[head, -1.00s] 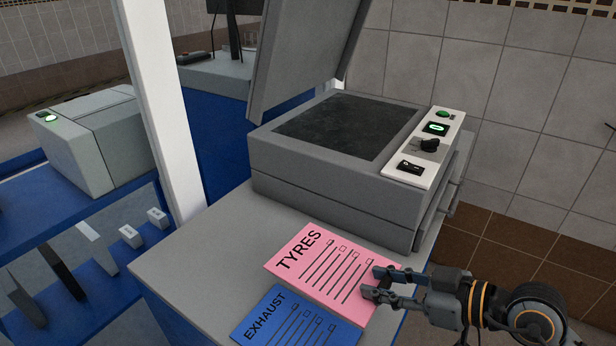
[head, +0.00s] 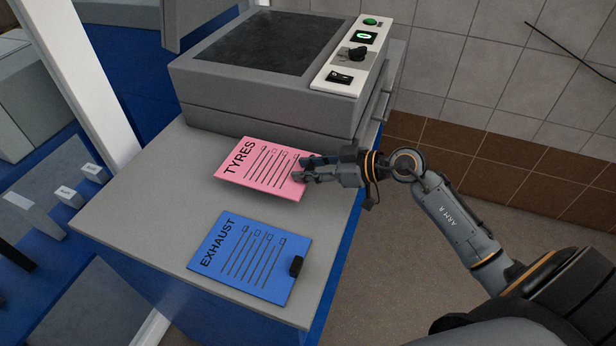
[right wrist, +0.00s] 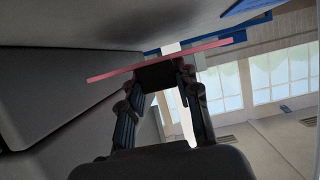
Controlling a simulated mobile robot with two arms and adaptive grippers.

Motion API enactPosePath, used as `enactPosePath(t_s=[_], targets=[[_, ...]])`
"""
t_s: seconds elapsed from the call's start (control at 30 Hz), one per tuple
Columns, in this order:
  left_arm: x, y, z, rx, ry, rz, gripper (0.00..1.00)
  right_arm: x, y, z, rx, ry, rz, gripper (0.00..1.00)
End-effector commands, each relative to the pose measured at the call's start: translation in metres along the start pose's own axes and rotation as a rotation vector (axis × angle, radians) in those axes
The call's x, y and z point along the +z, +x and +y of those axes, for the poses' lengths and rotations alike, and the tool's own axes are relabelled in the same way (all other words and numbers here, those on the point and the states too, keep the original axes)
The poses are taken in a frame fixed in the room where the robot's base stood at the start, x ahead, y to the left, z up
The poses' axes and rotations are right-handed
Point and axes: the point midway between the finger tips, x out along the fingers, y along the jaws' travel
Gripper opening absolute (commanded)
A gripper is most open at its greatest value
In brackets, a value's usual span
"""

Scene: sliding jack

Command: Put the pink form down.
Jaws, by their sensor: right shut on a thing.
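The pink form (head: 250,172), marked TYRES, is a flat sheet near the copier's front. My right gripper (head: 303,169) is at its right edge in the head view. In the right wrist view my right gripper (right wrist: 160,80) is shut on a black tab at the edge of the pink form (right wrist: 112,73). The sheet shows there nearly edge-on, and it seems slightly apart from the grey counter surface, with a shadow on it. My left gripper is not in view.
The grey counter top (head: 150,205) is bare left of the forms. A blue form (head: 240,262) marked EXHAUST, with a black tab, lies nearer on it. The counter's right edge is close to my gripper.

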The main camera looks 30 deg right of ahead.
Motion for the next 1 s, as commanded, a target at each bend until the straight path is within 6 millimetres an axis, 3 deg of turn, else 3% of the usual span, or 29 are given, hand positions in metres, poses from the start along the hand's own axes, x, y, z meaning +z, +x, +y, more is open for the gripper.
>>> enactPosePath(t_s=[0.17,0.4,0.8,0.83,0.93,1.0], targets=[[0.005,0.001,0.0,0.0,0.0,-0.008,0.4,0.009,0.007,0.009,0.0,0.001,0.001,0.01],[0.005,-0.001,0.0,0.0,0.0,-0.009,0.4,0.036,0.019,0.011,-0.001,0.003,0.002,0.01],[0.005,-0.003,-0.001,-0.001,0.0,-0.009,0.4,0.041,0.021,0.011,-0.001,0.0,0.0,0.01],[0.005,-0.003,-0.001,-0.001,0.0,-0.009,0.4,0.042,0.021,0.011,-0.001,-0.001,0.0,0.36],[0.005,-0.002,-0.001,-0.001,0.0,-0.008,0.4,0.042,0.021,0.011,-0.001,-0.001,0.001,0.55],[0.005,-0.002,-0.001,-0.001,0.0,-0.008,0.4,0.042,0.021,0.011,-0.001,-0.001,0.001,0.55]])
